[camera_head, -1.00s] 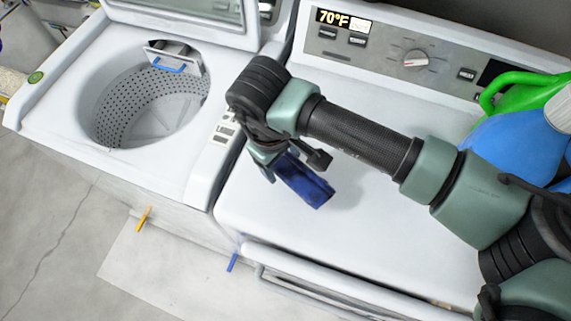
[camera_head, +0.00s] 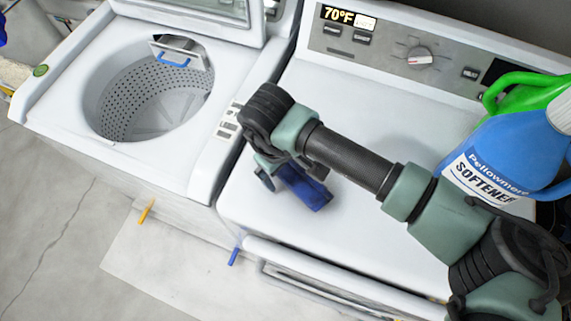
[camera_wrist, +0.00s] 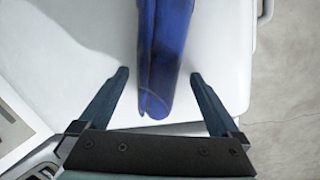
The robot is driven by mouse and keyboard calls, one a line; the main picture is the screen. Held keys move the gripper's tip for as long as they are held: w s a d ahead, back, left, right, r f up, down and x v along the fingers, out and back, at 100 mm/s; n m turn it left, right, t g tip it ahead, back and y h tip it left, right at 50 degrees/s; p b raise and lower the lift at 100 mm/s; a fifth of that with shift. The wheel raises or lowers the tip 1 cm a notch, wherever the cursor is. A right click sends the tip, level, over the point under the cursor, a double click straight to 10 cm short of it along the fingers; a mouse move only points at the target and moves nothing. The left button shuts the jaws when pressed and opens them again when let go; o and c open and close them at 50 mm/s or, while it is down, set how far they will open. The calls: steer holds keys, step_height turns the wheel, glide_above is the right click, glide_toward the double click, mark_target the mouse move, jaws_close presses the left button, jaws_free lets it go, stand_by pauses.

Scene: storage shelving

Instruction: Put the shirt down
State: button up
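The shirt is a dark blue folded bundle (camera_head: 306,189) on or just above the white top of the right-hand machine, near its front left part. In the wrist view the shirt (camera_wrist: 163,45) runs between the two fingers, with white surface showing on both sides of it. My gripper (camera_wrist: 159,74) is open, and neither finger touches the shirt. In the head view my gripper (camera_head: 268,172) is at the shirt's left end, partly hidden by my wrist. Whether the shirt rests fully on the top is hard to tell.
An open top-load washer (camera_head: 60,105) with an empty-looking drum stands at left. A blue softener bottle (camera_head: 515,150) and a green bottle (camera_head: 500,88) stand at the right of the machine top (camera_head: 350,100). A control panel (camera_head: 440,50) runs along the back. Clothespins lie near the floor.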

mark_target(279, 176)
steer(key=shift+r, duration=0.45)
step_height(279, 176, up, 11)
steer(key=s+a+b, duration=0.1)
steer(key=shift+s+r, duration=0.15)
steer(key=shift+a, duration=0.1)
stand_by(0.4)
